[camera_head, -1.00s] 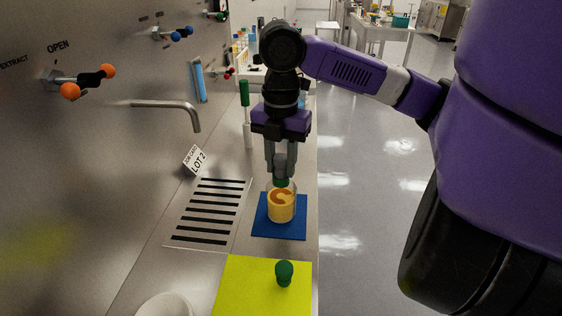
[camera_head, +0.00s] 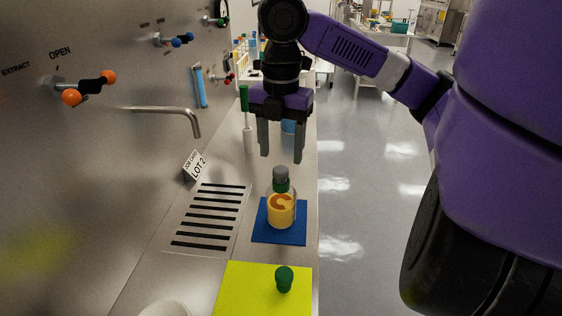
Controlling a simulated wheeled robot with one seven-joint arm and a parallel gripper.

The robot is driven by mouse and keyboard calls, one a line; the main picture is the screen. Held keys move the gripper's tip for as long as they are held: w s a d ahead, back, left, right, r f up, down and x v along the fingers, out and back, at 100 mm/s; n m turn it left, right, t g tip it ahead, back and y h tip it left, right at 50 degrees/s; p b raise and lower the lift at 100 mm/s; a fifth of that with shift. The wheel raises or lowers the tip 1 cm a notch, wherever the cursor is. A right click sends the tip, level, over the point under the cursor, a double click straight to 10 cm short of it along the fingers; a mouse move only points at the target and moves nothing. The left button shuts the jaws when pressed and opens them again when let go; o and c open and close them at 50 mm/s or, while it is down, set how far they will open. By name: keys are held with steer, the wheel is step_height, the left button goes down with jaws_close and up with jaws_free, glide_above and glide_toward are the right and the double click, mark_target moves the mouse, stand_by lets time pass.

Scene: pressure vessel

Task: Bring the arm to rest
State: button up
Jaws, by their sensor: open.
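My gripper (camera_head: 282,158) points down with its two grey fingers spread apart and nothing between them. It hangs above and a little behind a small bottle (camera_head: 281,208). The bottle stands upright on a blue mat (camera_head: 292,236). It has a yellow label with a brown mark, a green neck band and a grey cap. There is clear air between the fingertips and the cap.
A yellow-green mat (camera_head: 250,290) with a green knobbed stopper (camera_head: 284,280) lies in front. A slotted drain (camera_head: 208,218), a LOT 2 card (camera_head: 197,166) and a spout (camera_head: 180,112) are at left. A green-handled tool (camera_head: 247,120) stands behind. Orange-knobbed valve (camera_head: 88,88) juts from the wall.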

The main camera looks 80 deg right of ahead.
steer(key=shift+r, duration=1.05)
